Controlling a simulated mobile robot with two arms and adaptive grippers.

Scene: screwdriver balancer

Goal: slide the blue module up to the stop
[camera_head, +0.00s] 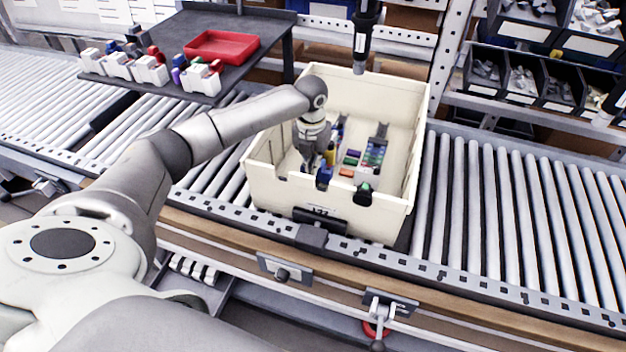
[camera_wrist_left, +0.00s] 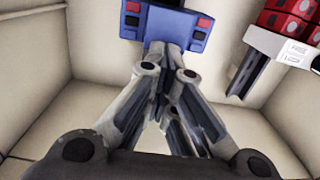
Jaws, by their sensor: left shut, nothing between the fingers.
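The blue module (camera_head: 324,178) is low in the cream crate, at the near end of the left row of modules. In the left wrist view, a blue module (camera_wrist_left: 177,28) with red and dark squares on its face is at the top centre. My left gripper (camera_head: 313,165) reaches down into the crate beside the left row. In the left wrist view its fingers (camera_wrist_left: 170,55) are shut with nothing between them, tips close against the near edge of the blue module; contact is unclear. I cannot make out the stop. My right gripper is out of view.
The cream crate (camera_head: 380,225) stands on the roller conveyor (camera_head: 500,215), its walls close around my gripper. A second row of modules (camera_head: 374,155) is to the right. A dark screwdriver (camera_head: 364,40) hangs above the back wall. A black shelf (camera_head: 245,72) is at upper left.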

